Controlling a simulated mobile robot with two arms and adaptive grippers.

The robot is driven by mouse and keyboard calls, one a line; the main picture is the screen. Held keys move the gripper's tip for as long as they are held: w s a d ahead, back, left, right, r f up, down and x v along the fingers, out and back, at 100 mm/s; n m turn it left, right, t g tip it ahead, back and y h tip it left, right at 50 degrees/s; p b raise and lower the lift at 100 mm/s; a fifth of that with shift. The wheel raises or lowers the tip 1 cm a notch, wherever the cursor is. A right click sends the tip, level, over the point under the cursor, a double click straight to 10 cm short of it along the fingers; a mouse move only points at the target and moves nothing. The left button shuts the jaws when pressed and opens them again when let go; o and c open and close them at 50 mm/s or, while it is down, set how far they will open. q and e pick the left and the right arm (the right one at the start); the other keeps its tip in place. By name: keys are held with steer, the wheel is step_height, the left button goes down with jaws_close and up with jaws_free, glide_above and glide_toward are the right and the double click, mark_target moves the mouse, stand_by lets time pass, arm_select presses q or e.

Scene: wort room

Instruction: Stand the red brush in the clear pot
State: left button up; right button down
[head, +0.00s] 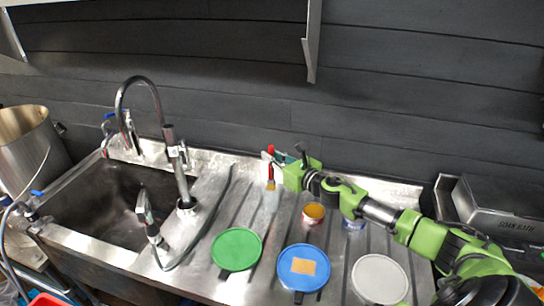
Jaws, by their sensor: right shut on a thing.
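The red brush (271,172) is upright near the back of the steel drainboard, with its red handle up and its tan bristles down. My right gripper (272,160), reaching in from the right, is shut on the brush's handle. A faint, pale see-through shape just below the bristles looks like the clear pot (269,199). Whether the bristles are inside it or above it I cannot tell. My left gripper is not in view.
A green disc (237,249), a blue disc (303,267) with an orange square and a pale grey disc (380,279) lie along the front. An orange-topped tin (313,213) stands behind them. The sink (118,206) and tall tap (168,133) are left; a grey box (495,203) is right.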

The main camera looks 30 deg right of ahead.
mark_target(273, 168)
steer(key=shift+f+b, duration=1.85)
steer(key=shift+f, duration=0.45)
steer(key=c, duration=2)
jaws_free()
steer(key=shift+o, duration=0.2)
steer(key=s+r, duration=0.1)
steer(key=s, duration=1.1)
steer(key=shift+d+r, duration=0.2)
steer(key=shift+d, duration=0.25)
steer(key=shift+w, duration=0.1)
